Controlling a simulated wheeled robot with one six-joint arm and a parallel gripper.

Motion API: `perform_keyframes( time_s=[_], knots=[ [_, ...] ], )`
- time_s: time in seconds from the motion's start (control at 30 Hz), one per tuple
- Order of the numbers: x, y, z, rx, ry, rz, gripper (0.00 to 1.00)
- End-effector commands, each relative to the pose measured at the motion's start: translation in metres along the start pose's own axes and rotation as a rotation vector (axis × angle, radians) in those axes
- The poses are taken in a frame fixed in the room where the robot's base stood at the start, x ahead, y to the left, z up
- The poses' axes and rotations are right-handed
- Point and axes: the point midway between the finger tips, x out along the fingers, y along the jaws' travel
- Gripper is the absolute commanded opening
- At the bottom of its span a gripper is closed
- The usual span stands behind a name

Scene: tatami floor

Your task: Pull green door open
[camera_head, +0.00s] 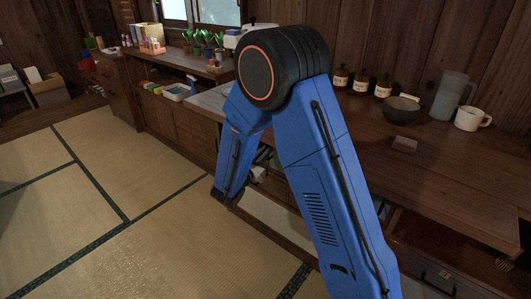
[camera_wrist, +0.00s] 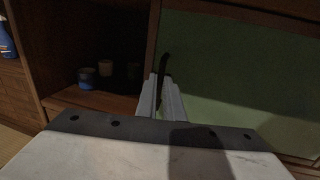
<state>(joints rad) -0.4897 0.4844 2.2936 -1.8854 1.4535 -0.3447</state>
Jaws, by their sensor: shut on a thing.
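The green door (camera_wrist: 235,85) fills the right of the wrist view, a flat green panel with a brown wooden edge on its left. A dark upright handle (camera_wrist: 164,64) stands near that left edge. My gripper (camera_wrist: 161,82) is at the handle, with its two pale fingers shut on it. The fingers hide the lower part of the handle. In the head view my blue arm reaches down in front of the cabinets, and neither the gripper nor the green door can be made out there.
Left of the door, an open compartment holds a blue cup (camera_wrist: 87,77) and other dim cups. The counter (camera_head: 440,150) bears a bowl (camera_head: 401,109), a white mug (camera_head: 472,118), a pitcher (camera_head: 452,95) and several bottles. The tatami floor (camera_head: 150,225) at left is clear.

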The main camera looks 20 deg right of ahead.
Motion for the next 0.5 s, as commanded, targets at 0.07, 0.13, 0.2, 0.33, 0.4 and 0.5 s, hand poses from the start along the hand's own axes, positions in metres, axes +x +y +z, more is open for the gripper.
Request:
perform_keyframes(
  time_s=[0.07, 0.13, 0.2, 0.33, 0.4, 0.5],
  knots=[
    [-0.0006, 0.0004, -0.0005, -0.001, 0.001, 0.002, 0.0],
    [-0.0006, 0.0004, -0.0005, -0.001, 0.001, 0.002, 0.2],
    [-0.0004, 0.0003, -0.0004, -0.001, 0.0, 0.001, 0.26],
    [-0.0002, 0.0001, -0.0003, -0.001, 0.0, 0.001, 0.26],
    [-0.0002, 0.0001, -0.0002, 0.0, 0.0, 0.0, 0.26],
    [-0.0016, 0.0002, -0.0001, 0.0, 0.0, 0.001, 0.26]
  ],
)
